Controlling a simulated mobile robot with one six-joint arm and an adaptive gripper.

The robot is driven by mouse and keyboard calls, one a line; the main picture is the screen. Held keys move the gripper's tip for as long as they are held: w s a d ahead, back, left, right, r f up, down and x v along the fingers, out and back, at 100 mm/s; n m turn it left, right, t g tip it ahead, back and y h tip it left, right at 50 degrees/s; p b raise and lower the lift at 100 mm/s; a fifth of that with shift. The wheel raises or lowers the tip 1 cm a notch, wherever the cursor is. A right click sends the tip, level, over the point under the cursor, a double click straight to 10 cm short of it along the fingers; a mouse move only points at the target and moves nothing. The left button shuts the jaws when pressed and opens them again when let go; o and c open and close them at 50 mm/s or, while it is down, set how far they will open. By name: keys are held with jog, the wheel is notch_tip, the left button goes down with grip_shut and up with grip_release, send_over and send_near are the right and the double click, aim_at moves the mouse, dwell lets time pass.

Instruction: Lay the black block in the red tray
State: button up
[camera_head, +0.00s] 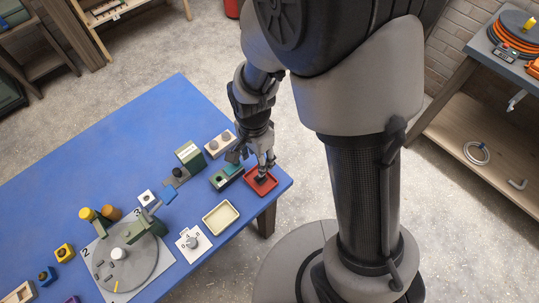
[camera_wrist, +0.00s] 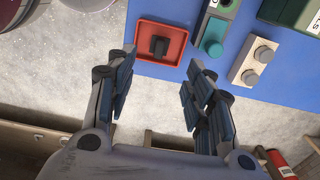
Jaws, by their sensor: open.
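The red tray (camera_head: 271,186) sits at the right corner of the blue table. It also shows in the wrist view (camera_wrist: 177,50). The black block (camera_wrist: 159,46) is inside the tray, near its middle, with red tray floor around it. In the head view it is a dark patch (camera_head: 262,180) partly hidden by my gripper. My gripper (camera_head: 263,166) is over the tray, close above the block. In the wrist view my gripper (camera_wrist: 162,70) has its fingers spread wide, with nothing held between them. I cannot tell its exact height above the block.
A green box with a teal knob (camera_head: 232,169) stands close left of the tray. A beige two-knob block (camera_head: 220,144), a cream tray (camera_head: 221,217) and a grey turntable (camera_head: 125,262) are also on the table. The table edge is close to the tray.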

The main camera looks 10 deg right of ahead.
jog(key=s+d+r+n+t, duration=0.2)
jog(key=d+r+n, duration=0.25)
jog(key=r, duration=0.85)
jog(key=s+d+r+n+t, duration=0.2)
jog(key=s+d+r+n, duration=0.4)
jog(key=s+r, duration=0.5)
jog(key=shift+d+n+t, duration=0.3)
jog(key=shift+d+n, duration=0.05)
jog(key=shift+d, duration=0.1)
jog(key=shift+r, duration=0.1)
jog(key=shift+c, duration=0.4)
